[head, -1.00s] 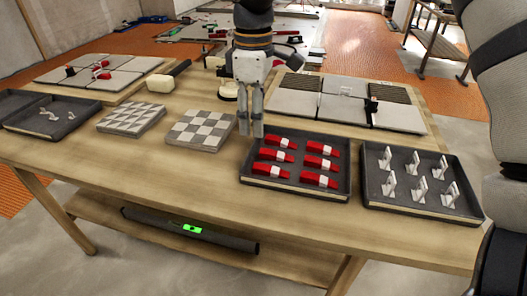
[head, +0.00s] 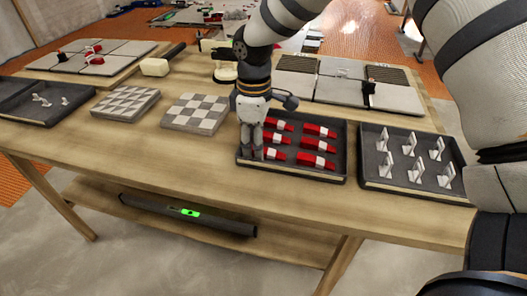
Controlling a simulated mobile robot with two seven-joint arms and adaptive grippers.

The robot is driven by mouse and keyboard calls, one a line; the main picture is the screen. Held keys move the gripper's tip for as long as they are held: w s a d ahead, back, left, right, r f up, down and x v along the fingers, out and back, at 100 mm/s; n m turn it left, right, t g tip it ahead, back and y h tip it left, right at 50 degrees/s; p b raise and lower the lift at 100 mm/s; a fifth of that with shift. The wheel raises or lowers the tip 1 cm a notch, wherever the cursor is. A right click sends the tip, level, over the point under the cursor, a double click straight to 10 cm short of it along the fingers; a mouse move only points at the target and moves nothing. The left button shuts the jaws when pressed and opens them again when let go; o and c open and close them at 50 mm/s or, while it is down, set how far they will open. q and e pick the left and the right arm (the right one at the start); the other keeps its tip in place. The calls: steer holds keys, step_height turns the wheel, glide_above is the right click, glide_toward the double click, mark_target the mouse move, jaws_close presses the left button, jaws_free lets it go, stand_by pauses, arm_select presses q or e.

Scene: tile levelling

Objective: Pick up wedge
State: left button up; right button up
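Several red wedges with pale middle bands, such as a right-column one (head: 318,146), lie in two columns in a dark tray (head: 331,179). My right gripper (head: 251,156) points down over the tray's left edge. Its two fingers stand apart, with a narrow gap between them. The fingertips are close to the left end of the front-left wedge (head: 274,155) and cover part of it. I cannot tell whether they touch it. My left gripper is out of view.
A tray of white clips (head: 438,186) stands to the right. Checkered tile blocks (head: 195,113) lie left of the gripper. Tiled boards (head: 340,90) are behind. Bare wood (head: 190,165) shows along the table's front. My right arm covers the upper right.

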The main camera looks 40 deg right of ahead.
steer(key=c, duration=0.5)
steer(key=shift+o, duration=0.2)
